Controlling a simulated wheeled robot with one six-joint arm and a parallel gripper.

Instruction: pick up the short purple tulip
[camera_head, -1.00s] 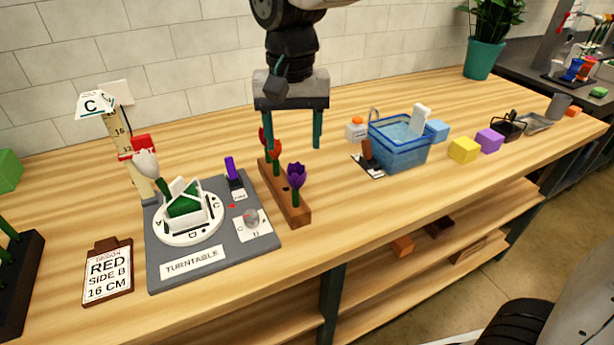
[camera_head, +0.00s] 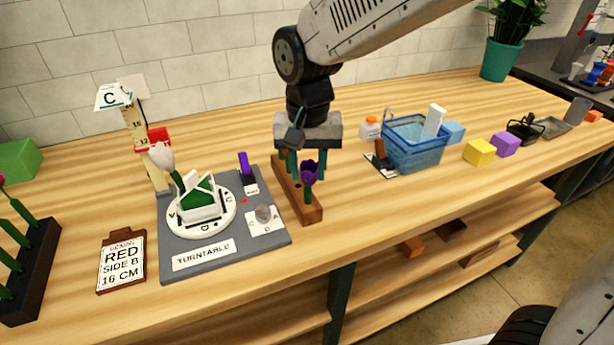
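The purple tulip (camera_head: 310,173) stands upright on a short green stem in the near part of a wooden block (camera_head: 312,214). My gripper (camera_head: 307,168) points down over the block, just behind the purple bloom in this view. Its two teal fingers are apart, with the bloom showing in front of them. The bloom covers part of the right finger, so whether they touch cannot be told. The red tulips in the block's far part are hidden behind my gripper.
A blue basket (camera_head: 415,150) stands to the right, with yellow (camera_head: 479,152) and purple (camera_head: 505,144) cubes beyond. A card (camera_head: 122,262) lies at the front left.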

